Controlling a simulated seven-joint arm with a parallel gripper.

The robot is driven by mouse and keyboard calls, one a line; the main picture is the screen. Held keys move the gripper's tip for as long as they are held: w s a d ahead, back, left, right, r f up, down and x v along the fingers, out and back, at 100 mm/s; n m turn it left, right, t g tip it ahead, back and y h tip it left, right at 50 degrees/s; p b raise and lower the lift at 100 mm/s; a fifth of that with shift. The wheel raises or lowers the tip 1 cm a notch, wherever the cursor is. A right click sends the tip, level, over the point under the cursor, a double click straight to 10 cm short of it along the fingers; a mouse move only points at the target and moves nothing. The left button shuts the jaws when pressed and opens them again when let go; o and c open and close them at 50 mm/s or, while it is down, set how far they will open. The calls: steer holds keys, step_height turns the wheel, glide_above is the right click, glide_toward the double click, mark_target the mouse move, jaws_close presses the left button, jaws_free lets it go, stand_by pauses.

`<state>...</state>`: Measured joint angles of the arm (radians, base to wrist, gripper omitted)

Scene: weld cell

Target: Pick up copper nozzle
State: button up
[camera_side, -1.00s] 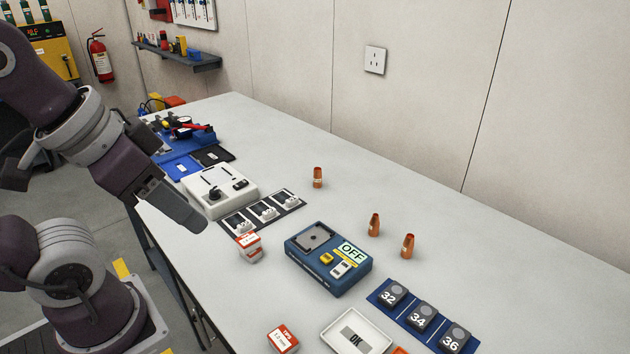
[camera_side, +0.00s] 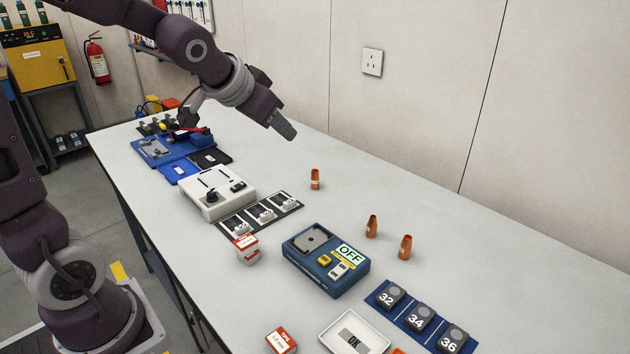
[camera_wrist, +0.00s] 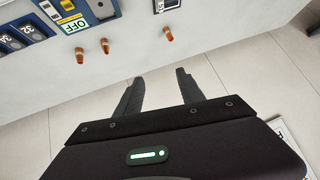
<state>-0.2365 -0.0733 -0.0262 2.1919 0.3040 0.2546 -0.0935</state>
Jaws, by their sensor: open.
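Three copper nozzles stand upright on the grey bench. One nozzle (camera_side: 315,180) is apart from the others, nearest my gripper. The other two, a middle nozzle (camera_side: 371,227) and a right one (camera_side: 405,247), stand close together. In the wrist view the nozzles show in a row near the top: one at right (camera_wrist: 168,33), one in the middle (camera_wrist: 105,46) and one at left (camera_wrist: 79,55). My gripper (camera_side: 287,133) is above the bench, up and left of the lone nozzle. Its two fingers (camera_wrist: 158,80) are spread with nothing between them.
A blue tester box reading OFF (camera_side: 327,260) stands in front of the nozzles. A blue rack with numbered blocks (camera_side: 420,318) is at front right. A white device (camera_side: 217,194) and red-white boxes (camera_side: 246,248) lie left. The wall (camera_side: 420,110) is behind; bench around the nozzles is clear.

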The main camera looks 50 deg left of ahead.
steer(key=w+a+f+t, duration=0.1)
steer(key=w+a+f, duration=0.3)
steer(key=w, duration=0.2)
steer(key=w+a+f+t, duration=0.1)
steer(key=w+a+f, duration=0.3)
steer(key=w, duration=0.3)
steer(key=m+t+h, duration=0.1)
steer(key=t+h, duration=0.2)
steer(key=h, duration=0.1)
glide_toward(316, 171)
steer(key=x, duration=0.6)
steer(key=shift+d, duration=0.1)
steer(key=x, duration=0.7)
steer(key=shift+s+a+f, duration=0.1)
steer(key=shift+a, duration=0.15)
jaws_close()
